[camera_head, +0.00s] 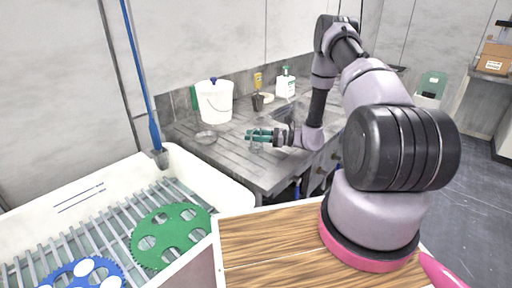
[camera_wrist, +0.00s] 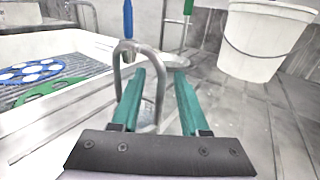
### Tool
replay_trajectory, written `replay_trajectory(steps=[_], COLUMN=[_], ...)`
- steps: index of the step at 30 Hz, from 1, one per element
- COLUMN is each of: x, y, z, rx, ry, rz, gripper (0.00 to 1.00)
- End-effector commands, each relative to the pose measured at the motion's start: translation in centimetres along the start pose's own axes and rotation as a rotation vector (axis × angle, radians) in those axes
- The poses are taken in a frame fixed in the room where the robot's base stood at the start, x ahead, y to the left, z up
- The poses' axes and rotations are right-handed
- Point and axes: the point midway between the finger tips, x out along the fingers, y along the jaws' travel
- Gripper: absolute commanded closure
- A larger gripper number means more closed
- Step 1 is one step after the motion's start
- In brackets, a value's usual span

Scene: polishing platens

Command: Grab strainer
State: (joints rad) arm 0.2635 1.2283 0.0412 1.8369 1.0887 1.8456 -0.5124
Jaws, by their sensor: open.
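My gripper (camera_head: 249,135) is low over the metal counter, its teal fingers pointing left in the head view. In the wrist view my gripper (camera_wrist: 164,76) is open, with a gap between the fingers. An upright grey metal loop (camera_wrist: 118,72) stands at the fingers, partly hidden by the left one and partly showing in the gap. It looks like part of a strainer, but I cannot tell for sure, nor whether it touches a finger.
A white bucket (camera_head: 213,102) stands at the counter's back left. A white trough (camera_head: 222,180) with green (camera_head: 170,232) and blue (camera_head: 85,275) discs is at the left. A blue-handled tool (camera_head: 142,75) stands in its corner. A bottle (camera_head: 286,84) stands behind my arm.

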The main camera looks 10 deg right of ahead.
Motion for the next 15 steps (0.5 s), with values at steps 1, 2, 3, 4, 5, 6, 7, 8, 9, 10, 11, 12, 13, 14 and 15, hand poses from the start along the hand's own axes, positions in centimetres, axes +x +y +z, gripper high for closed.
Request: replay_trajectory(steps=[1,2,3,4,5,6,7,8,9,10,11,12,13,14,15], x=[-0.01,-0.01,-0.01,-0.01,-0.01,-0.01,-0.02,-0.02,-0.02,-0.02,-0.02,-0.03,-0.03,-0.03,-0.03], y=[0.01,0.01,0.01,0.01,0.01,0.01,0.01,0.01,0.01,0.01,0.01,0.01,0.01,0.01,0.01], z=[0.00,0.00,0.00,0.00,0.00,0.00,0.00,0.00,0.00,0.00,0.00,0.00,0.00,0.00,0.00], rx=[0.000,0.000,0.000,0.000,0.000,0.000,0.000,0.000,0.000,0.000,0.000,0.000,0.000,0.000,0.000], ry=[0.000,0.000,0.000,0.000,0.000,0.000,0.000,0.000,0.000,0.000,0.000,0.000,0.000,0.000,0.000], rz=[0.000,0.000,0.000,0.000,0.000,0.000,0.000,0.000,0.000,0.000,0.000,0.000,0.000,0.000,0.000], gripper=[0.63,0.75,0.90,1.00,1.00,1.00,1.00,1.00,1.00,1.00,1.00,1.00,1.00,1.00,1.00])
